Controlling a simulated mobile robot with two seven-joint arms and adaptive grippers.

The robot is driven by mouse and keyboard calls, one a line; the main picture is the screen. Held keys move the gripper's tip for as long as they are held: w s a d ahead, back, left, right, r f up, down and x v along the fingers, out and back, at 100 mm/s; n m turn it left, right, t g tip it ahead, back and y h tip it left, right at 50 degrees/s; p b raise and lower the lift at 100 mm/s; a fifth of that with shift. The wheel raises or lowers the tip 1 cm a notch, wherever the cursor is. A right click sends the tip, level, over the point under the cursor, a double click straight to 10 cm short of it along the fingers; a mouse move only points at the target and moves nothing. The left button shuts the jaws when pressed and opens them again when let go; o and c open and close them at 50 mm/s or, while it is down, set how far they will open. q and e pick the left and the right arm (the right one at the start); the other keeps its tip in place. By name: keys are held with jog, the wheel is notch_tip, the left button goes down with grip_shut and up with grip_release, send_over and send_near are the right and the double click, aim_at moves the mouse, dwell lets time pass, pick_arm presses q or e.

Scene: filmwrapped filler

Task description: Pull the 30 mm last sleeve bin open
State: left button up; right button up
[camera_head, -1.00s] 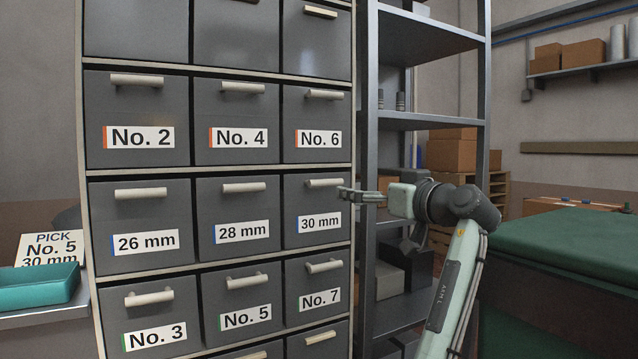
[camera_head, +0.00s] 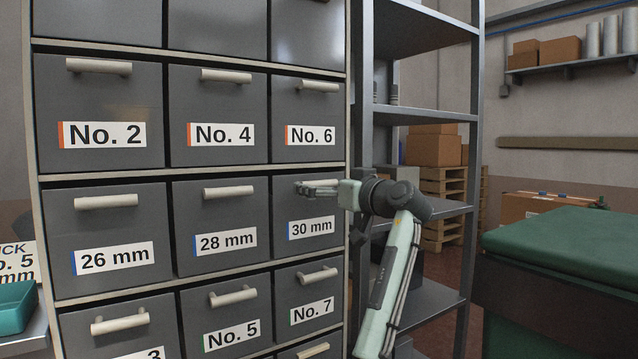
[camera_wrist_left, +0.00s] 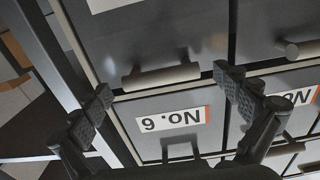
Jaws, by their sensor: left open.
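The 30 mm bin (camera_head: 289,245) is a grey drawer in the right column of the cabinet, below No. 6 (camera_head: 308,105). Its front looks flush with its neighbours. In the left wrist view, which is upside down, a pale bar handle (camera_wrist_left: 162,76) shows between the spread, empty fingers, beside the No. 6 label. I cannot tell whether the fingers touch it. My right gripper is in neither current view.
The 28 mm bin (camera_head: 200,265) is to the left and No. 7 (camera_head: 335,283) is below. A metal shelf rack (camera_head: 425,117) stands close on the right. A teal tray (camera_head: 14,310) is at the left edge.

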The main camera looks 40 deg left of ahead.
pick_arm(q)
jog(key=shift+x, duration=1.05)
pick_arm(e)
jog(key=shift+s+a+f, duration=0.1)
jog(key=shift+a+f, duration=0.1)
jog(key=shift+f, duration=0.25)
pick_arm(q)
jog(key=shift+c, duration=0.5)
jog(key=c, duration=1.3)
jog(key=shift+o, duration=0.2)
jog(key=shift+d+f, duration=0.1)
